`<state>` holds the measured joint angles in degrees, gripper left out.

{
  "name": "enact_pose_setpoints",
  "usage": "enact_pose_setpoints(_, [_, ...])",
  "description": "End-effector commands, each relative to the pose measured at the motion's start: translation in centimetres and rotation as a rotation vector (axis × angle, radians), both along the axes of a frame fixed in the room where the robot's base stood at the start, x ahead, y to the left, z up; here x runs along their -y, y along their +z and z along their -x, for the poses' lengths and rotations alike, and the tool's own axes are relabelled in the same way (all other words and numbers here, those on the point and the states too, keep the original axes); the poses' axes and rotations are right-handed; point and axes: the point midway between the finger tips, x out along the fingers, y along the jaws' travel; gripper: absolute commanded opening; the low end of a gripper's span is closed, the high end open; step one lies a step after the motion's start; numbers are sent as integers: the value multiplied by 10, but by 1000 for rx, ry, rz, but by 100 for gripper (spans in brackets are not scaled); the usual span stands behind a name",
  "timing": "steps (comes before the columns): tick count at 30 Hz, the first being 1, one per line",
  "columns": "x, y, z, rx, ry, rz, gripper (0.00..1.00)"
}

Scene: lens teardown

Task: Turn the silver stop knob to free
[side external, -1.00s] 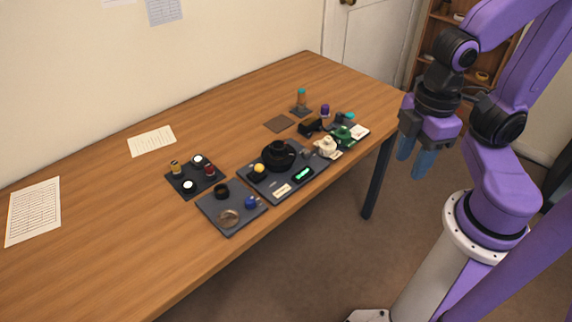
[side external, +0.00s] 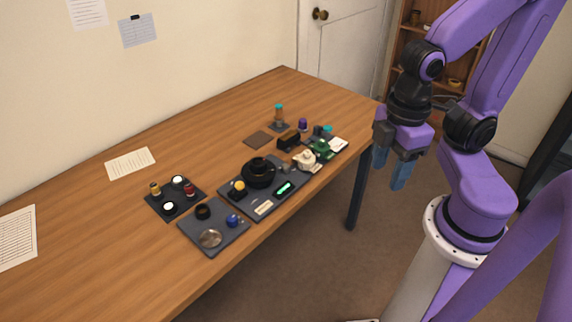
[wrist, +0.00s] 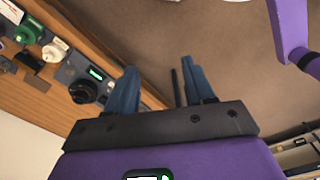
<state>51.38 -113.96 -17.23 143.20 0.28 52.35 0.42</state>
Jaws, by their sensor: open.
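A dark base plate (side external: 244,204) near the table's front edge bears a black round lens body (side external: 257,172), which also shows in the wrist view (wrist: 82,92). A small greyish knob (side external: 287,168) at the plate's back right may be the silver stop knob; it is too small to be sure, and its setting cannot be read. My gripper (side external: 391,168) is open and empty, off the table's right end above the floor, well apart from the plate.
The plate also carries a yellow knob (side external: 239,186) and a green display (side external: 284,188). A cream part (side external: 304,159) and a green part (side external: 321,147) stand to its right. Two dark trays with small parts lie to its left.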

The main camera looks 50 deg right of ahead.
Motion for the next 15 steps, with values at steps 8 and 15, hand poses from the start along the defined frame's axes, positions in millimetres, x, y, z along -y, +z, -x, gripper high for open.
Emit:
enact_pose_setpoints(8, [-13, -2, -45, -79, -486, -20, 53])
enact_pose_setpoints(15, [-11, -10, -117, -187, -1132, -57, 53])
